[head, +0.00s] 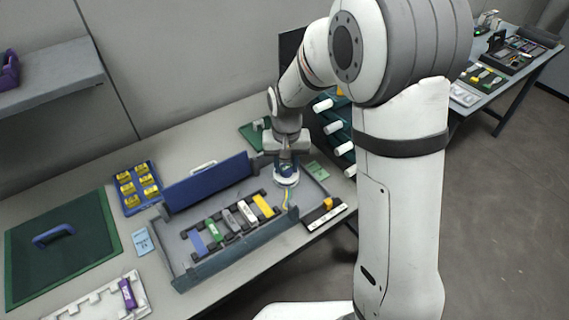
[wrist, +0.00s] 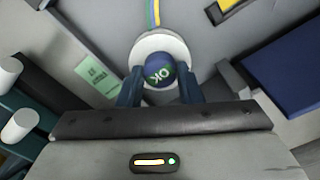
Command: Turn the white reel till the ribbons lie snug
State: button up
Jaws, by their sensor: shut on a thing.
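The white reel (head: 286,181) sits at the right end of a grey tray (head: 187,284) on the bench. My gripper (wrist: 161,88) is shut on the knob, one finger on each side. It comes down from above in the head view (head: 286,167). Yellow and blue ribbons (wrist: 153,12) run away from the reel's far edge. The wrist view cuts them off, so their tension cannot be told.
A row of coloured blocks (head: 229,219) lies in the tray, beside a raised blue lid (head: 207,184). A green card (head: 317,170) lies right of the reel. White-ended rolls (head: 335,127) stand in a rack behind. A blue tray of yellow pieces (head: 155,198) is left.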

aim_at(288, 169)
jog(key=shift+s+f, duration=0.15)
jog(key=shift+s, duration=0.05)
jog(key=o, duration=1)
jog(key=shift+r, duration=4.05)
jog(key=shift+w, duration=0.1)
jog(key=shift+d+r, duration=0.2)
jog(key=s+d+r+t, duration=0.1)
jog(key=s+d+r, duration=0.1)
jog(key=s+d, duration=0.2)
jog(key=s+d+r+p, duration=0.1)
jog(key=s+d+r, duration=0.2)
jog(key=s+d, duration=0.2)
jog(key=s+d+r+t+p, duration=0.1)
jog(key=s+d, duration=0.3)
jog(key=s, duration=0.6)
jog(key=shift+d+r+t, duration=0.25)
jog(key=shift+r+t, duration=0.05)
jog(key=shift+r, duration=0.45)
